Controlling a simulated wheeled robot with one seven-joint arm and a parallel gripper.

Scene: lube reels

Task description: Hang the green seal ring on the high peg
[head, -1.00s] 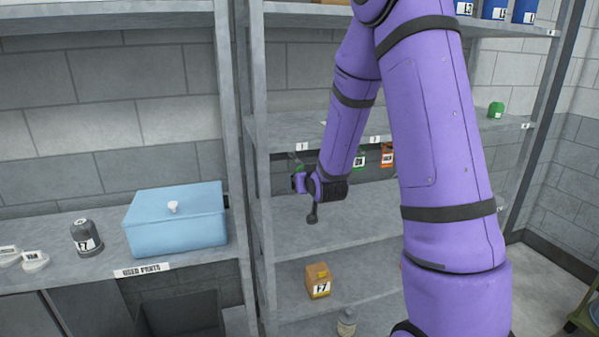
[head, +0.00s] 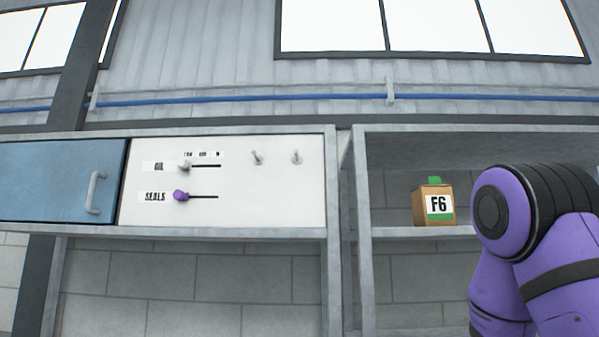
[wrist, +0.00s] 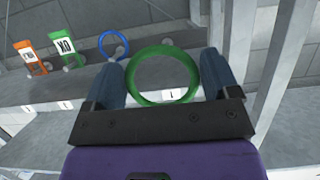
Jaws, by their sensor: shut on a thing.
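The green seal ring (wrist: 135,80) is between the two dark blue fingers of my gripper (wrist: 168,76) in the wrist view, upright with its hole facing the camera. My gripper is shut on its sides. My gripper is outside the head view. In the head view, two short grey pegs or knobs stick out of a white panel: a left one (head: 257,158) and a right one (head: 295,157). I cannot tell which peg counts as the high one.
The panel's SEALS slider (head: 180,196) is purple. A blue cabinet door (head: 60,180) is left; a box marked F6 (head: 434,206) stands on the right shelf.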

